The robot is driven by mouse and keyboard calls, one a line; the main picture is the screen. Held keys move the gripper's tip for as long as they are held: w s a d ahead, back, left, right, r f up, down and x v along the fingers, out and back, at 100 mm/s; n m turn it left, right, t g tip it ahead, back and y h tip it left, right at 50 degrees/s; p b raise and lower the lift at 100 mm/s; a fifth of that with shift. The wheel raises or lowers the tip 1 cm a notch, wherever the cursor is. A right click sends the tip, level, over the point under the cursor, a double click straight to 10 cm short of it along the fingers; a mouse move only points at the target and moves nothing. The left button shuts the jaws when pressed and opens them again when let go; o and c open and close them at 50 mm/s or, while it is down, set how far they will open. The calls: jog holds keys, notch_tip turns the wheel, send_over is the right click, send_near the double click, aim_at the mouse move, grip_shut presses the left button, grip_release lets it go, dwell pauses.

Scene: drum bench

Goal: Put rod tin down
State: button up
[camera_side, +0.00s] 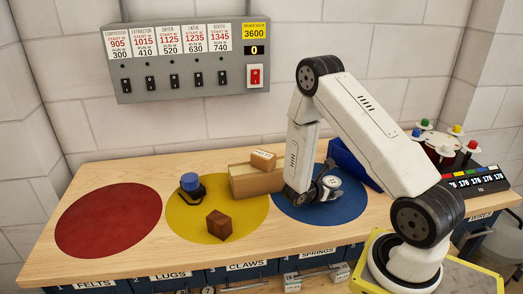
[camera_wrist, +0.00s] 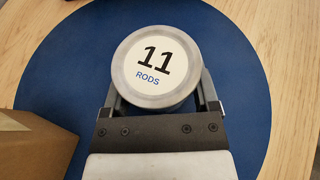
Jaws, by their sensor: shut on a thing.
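The rod tin (camera_wrist: 157,68) is a round grey tin with a white lid marked "11 RODS". It fills the upper middle of the wrist view, between the two fingers. My gripper (camera_wrist: 160,98) is shut on it. Below the tin is the blue circle (camera_wrist: 50,80) on the bench. In the side view the tin (camera_side: 331,182) shows as a small pale round shape over the blue circle (camera_side: 352,205), partly behind my wrist. I cannot tell whether its base touches the bench.
A brown block (camera_side: 219,225) and a blue-topped item (camera_side: 190,184) are on the yellow circle. The red circle (camera_side: 108,220) is bare.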

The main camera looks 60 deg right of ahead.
jog(key=o, duration=1.3)
jog(key=shift+a, duration=0.1)
jog(key=shift+v, duration=3.85)
jog(key=shift+r, duration=0.1)
jog(key=shift+s+a+r+m+y, duration=0.2)
jog(key=shift+a+r+m+y, duration=0.05)
jog(key=shift+a+m+y, duration=0.25)
jog(key=a+r+m+t+y, duration=0.2)
jog(key=a+r+m+y, duration=0.1)
jog(key=a, duration=0.4)
jog(key=w+a+r+m+t+y, duration=0.1)
jog(key=a+r+m+t+y, duration=0.1)
jog(key=a+m+y, duration=0.3)
jog(key=a+r+m+t+y, duration=0.2)
jog(key=a+r+m+y, duration=0.2)
jog(key=a, duration=0.5)
jog(key=shift+w+r+m+t, duration=0.15)
jog(key=shift+r+m+t, duration=0.3)
jog(key=shift+m, duration=0.25)
